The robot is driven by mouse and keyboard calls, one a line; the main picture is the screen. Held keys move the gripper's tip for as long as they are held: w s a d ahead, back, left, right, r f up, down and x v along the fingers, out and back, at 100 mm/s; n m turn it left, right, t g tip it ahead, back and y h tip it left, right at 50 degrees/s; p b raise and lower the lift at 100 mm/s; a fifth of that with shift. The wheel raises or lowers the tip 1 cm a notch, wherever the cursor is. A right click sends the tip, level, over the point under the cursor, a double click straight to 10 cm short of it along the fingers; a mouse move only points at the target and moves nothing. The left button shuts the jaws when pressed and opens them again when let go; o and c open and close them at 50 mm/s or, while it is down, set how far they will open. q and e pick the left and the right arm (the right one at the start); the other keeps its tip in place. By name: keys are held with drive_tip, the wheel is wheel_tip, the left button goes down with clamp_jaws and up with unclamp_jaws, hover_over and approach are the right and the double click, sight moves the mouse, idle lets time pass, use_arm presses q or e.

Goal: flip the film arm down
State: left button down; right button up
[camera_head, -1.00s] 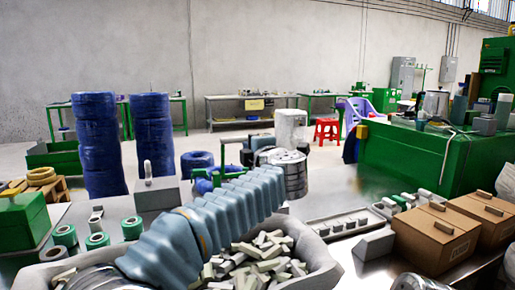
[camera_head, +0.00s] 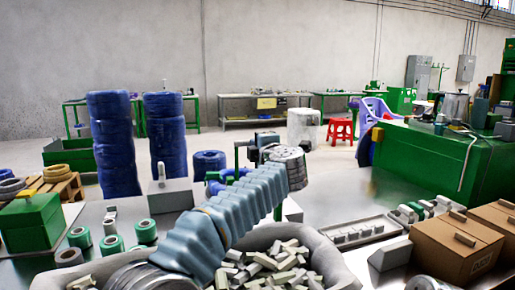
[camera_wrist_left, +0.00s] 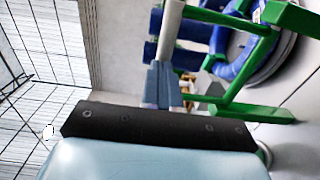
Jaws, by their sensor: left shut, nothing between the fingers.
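A wrapping machine with a green frame (camera_head: 238,158), blue rollers and a wound coil (camera_head: 287,156) stands beyond the table. In the left wrist view, its green bars (camera_wrist_left: 245,110) and blue coil (camera_wrist_left: 265,45) fill the upper right. I cannot tell which bar is the film arm. My left arm, in a pale blue sleeve, reaches from the lower left toward the machine. My left gripper (camera_wrist_left: 162,75) shows its narrow grey-blue fingers shut and empty, in front of the blue rollers. A pale rod (camera_wrist_left: 171,18) appears just above the fingers; contact is unclear. My right gripper is out of view.
A grey bin (camera_head: 338,268) of small pale blocks lies below my arm. Green tape rolls (camera_head: 112,244), a green box (camera_head: 30,222) and cardboard boxes (camera_head: 440,252) sit on the table. Tall blue rolls (camera_head: 112,140) stand at left. Open floor lies beyond the table.

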use_arm(q)
drive_tip(key=shift+s+d, duration=0.15)
drive_tip(key=shift+s, duration=0.15)
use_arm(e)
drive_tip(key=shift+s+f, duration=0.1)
use_arm(q)
drive_tip(key=b+v, duration=0.3)
drive_tip(key=v, duration=1)
drive_tip(key=shift+s+r+b, duration=0.25)
drive_tip(key=shift+s+b, duration=0.1)
drive_tip(key=shift+s, duration=0.05)
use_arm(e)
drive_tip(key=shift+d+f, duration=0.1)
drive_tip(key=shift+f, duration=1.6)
use_arm(q)
drive_tip(key=shift+d, duration=0.1)
